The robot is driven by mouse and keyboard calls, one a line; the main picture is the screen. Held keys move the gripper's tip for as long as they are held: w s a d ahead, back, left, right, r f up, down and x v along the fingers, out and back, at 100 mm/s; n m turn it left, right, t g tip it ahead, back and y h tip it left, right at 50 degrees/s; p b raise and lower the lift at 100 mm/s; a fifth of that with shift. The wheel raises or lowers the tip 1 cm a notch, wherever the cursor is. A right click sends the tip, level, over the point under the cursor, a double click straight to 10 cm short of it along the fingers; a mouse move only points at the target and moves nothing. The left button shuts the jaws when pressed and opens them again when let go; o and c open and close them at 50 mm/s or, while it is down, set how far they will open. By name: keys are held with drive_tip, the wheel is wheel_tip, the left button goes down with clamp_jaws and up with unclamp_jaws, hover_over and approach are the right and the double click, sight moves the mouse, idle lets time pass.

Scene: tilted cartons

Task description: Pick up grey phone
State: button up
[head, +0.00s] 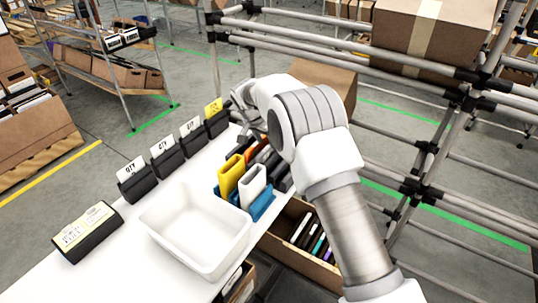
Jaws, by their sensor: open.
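A tilted cardboard carton (331,273) below the table's right edge holds several slim phone-like items standing in a row. A pale grey or white one (301,227) is at its left end, beside dark, teal and purple ones. I cannot tell for sure which is the grey phone. My gripper (246,122) is above the far part of the white table, well away from the carton. It is open, and I see nothing held in it. My arm hides the carton's right part.
A white tub (195,230) stands on the table (100,283). Yellow (231,174), white (252,186) and blue (263,207) holders stand near the right edge. Black label stands (137,185) line the left edge. A pipe rack with a large box (433,38) rises at right.

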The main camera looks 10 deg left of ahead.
sight(269, 146)
drive_tip(key=shift+w+x, duration=0.25)
drive_tip(key=shift+x, duration=1.7)
drive_tip(key=shift+s+a+r, duration=0.1)
drive_tip(key=shift+a, duration=0.05)
clamp_jaws()
